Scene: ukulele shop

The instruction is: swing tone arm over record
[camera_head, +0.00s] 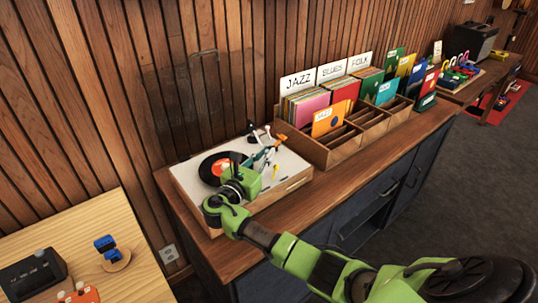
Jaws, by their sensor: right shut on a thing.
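The record player (292,186) is a pale-topped wooden box on the cabinet. A black record (207,168) with an orange-red label lies on its platter, partly hidden by my right gripper. My green right gripper (259,161) reaches over the deck from the front and is shut at the right side of the record. It appears to be shut on the tone arm (256,136), whose white and metal parts show at the back of the deck. The gripper hides much of the tone arm, so I cannot tell whether its head is over the record. My left gripper is not in view.
A wooden record crate (316,152) with JAZZ, BLUES and FOLK dividers stands close to the right of the player. The cabinet top (262,222) is clear in front. A light wooden table (105,216) with small pedals is at lower left.

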